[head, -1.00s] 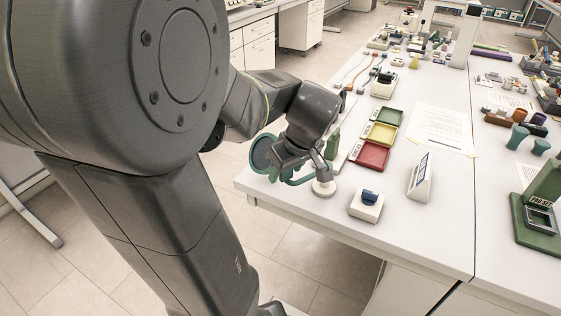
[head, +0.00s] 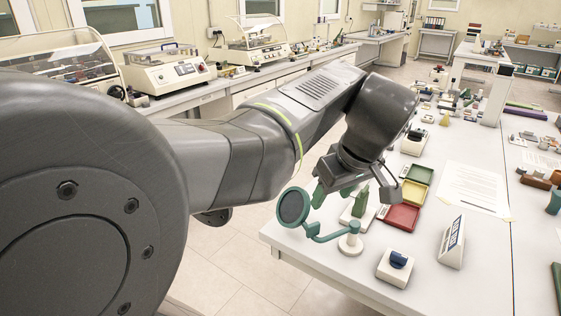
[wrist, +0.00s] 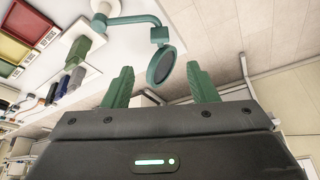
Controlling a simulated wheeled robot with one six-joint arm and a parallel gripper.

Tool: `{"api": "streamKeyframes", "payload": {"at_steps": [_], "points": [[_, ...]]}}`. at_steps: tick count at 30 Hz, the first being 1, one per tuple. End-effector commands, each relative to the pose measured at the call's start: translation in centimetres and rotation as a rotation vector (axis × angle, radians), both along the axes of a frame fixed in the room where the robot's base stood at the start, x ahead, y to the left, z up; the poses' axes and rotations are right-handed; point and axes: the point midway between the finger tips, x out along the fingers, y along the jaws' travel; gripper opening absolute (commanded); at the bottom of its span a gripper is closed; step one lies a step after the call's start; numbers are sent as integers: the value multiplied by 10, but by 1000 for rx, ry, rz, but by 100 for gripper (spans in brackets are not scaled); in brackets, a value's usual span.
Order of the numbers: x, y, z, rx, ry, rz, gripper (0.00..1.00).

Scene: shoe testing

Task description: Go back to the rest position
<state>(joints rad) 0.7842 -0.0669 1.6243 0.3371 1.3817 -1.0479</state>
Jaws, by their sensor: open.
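My gripper (head: 340,188) is open and empty in the head view. It hangs in the air above the near left corner of the white table. Its two green fingers are spread apart in the wrist view (wrist: 161,86), with nothing between them. My arm reaches across the middle of the head view. A green magnifier-like disc on a bent arm (head: 293,207) with a round white base stands just below my gripper. The disc also shows beyond the fingers in the wrist view (wrist: 166,64).
Red (head: 402,218), yellow and green trays lie on the table right of my gripper. A small white device with a blue top (head: 395,268) and a white display block (head: 452,242) stand nearer. A paper sheet (head: 472,187) lies flat. Benches with machines (head: 170,72) line the back wall.

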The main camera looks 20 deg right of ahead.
Motion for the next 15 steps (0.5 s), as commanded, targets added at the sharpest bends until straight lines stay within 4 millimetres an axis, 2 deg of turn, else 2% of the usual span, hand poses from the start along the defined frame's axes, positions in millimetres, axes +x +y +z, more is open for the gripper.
{"api": "streamKeyframes", "payload": {"at_steps": [10,15], "points": [[0,0,0,0,0,0,53],[5,1,-12,2,2,2,53]]}}
